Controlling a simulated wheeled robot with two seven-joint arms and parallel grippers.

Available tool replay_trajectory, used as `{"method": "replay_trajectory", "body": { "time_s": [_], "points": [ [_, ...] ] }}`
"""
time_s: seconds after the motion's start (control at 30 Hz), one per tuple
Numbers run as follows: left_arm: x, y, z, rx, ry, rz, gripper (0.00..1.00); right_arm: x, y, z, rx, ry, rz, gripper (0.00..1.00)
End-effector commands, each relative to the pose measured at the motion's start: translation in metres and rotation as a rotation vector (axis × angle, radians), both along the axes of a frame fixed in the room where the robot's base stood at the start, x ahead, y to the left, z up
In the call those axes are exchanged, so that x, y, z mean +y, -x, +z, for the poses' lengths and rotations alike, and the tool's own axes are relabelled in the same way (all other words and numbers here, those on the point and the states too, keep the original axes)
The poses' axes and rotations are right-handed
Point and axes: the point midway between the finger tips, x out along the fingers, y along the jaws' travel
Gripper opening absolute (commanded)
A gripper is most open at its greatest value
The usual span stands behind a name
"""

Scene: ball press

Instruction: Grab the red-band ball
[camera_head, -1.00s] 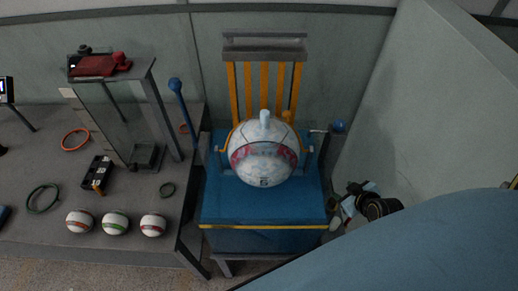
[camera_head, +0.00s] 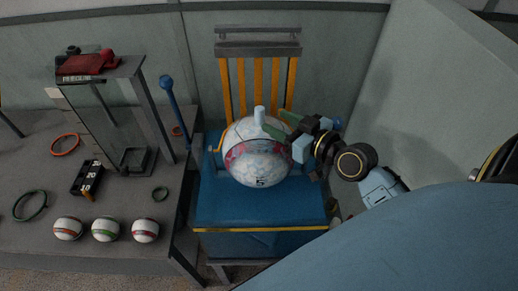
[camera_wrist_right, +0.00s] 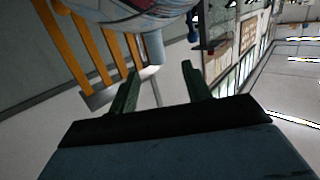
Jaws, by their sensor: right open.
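A large white ball (camera_head: 258,165) with a red-pink band sits in the blue press stand, with a pale blue knob (camera_head: 259,116) on top. Three small white balls lie in a row at the table's front: one with a reddish band (camera_head: 68,229), one with a green band (camera_head: 105,229), and one with a red band (camera_head: 145,230). My right gripper (camera_head: 281,124) is open beside the knob, its green fingers pointing at it. In the right wrist view the knob (camera_wrist_right: 152,46) shows beyond the gap between the fingers (camera_wrist_right: 162,78). My left gripper is out of view.
The blue stand (camera_head: 255,208) has an orange slatted back (camera_head: 260,85). Left on the table stand a frame with a red piece (camera_head: 88,64) on top, a dark box (camera_head: 88,180), and orange (camera_head: 65,145) and green rings (camera_head: 30,206). A blue-tipped lever (camera_head: 167,90) rises beside the stand.

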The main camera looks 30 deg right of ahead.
Motion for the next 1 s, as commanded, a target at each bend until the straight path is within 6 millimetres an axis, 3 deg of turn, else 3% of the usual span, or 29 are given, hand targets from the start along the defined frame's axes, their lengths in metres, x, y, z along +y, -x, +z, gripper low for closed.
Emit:
{"method": "replay_trajectory", "body": {
  "time_s": [0.13, 0.47, 0.7, 1.0],
  "points": [
    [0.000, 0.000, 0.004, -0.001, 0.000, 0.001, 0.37, 0.005, -0.023, -0.002, -0.002, -0.002, -0.001, 0.49],
    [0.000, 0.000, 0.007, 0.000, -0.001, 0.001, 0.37, 0.010, -0.047, -0.006, 0.000, 0.000, 0.000, 0.49],
    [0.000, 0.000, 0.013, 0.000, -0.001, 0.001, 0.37, 0.014, -0.080, -0.011, 0.000, -0.002, 0.000, 0.49],
    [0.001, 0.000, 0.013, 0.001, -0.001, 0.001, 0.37, 0.017, -0.089, -0.014, 0.002, 0.002, 0.001, 0.49]
  ]
}}
